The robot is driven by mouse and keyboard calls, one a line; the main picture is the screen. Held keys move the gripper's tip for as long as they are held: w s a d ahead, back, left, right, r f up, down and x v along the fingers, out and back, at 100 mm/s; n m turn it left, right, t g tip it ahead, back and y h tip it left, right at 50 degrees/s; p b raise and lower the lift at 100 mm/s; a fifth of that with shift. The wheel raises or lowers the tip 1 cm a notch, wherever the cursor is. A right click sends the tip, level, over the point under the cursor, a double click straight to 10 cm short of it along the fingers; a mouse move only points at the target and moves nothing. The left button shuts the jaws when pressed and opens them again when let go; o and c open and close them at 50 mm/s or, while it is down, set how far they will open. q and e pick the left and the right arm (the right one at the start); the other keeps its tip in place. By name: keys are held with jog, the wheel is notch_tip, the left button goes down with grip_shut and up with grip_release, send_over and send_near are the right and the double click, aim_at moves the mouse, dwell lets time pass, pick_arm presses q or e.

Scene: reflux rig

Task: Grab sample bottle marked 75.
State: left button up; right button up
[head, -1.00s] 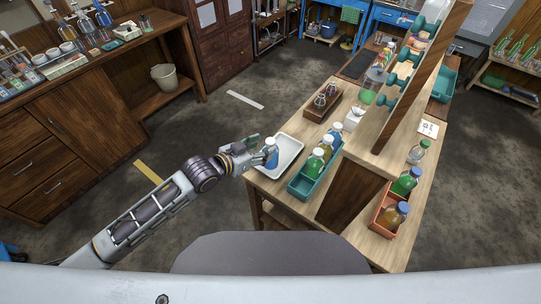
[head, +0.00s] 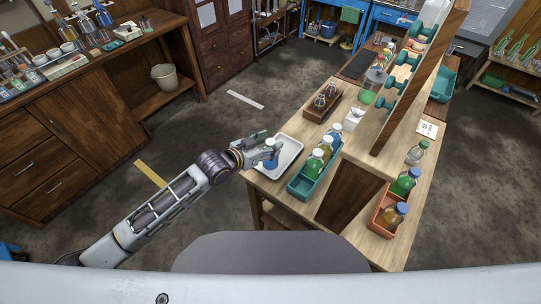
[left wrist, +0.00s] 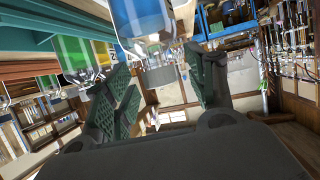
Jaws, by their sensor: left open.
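My left gripper (head: 262,147) is open at the left edge of the white tray (head: 293,160). A bottle with blue contents (head: 271,161) is right by its fingers, over or in the tray. In the left wrist view, the two green-padded fingers (left wrist: 163,88) are spread apart, and a blue bottle (left wrist: 140,18) shows at the top, just left of the middle between them. I cannot tell whether the fingers touch it. No number 75 can be read on any bottle. My right gripper is not in view.
A teal crate (head: 300,190) beside the tray holds bottles with green (head: 314,162), amber and blue contents. An orange crate (head: 373,222) holds green and amber bottles. A wooden rack (head: 420,75) rises over the table. A wooden block with glassware (head: 322,108) stands behind the tray.

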pick_arm(q)
jog(key=shift+w+d+f, duration=0.3)
jog(key=shift+w+d, duration=0.15)
jog(key=shift+w, duration=0.05)
jog(key=shift+c, duration=0.4)
jog(key=shift+f, duration=0.1)
grip_shut()
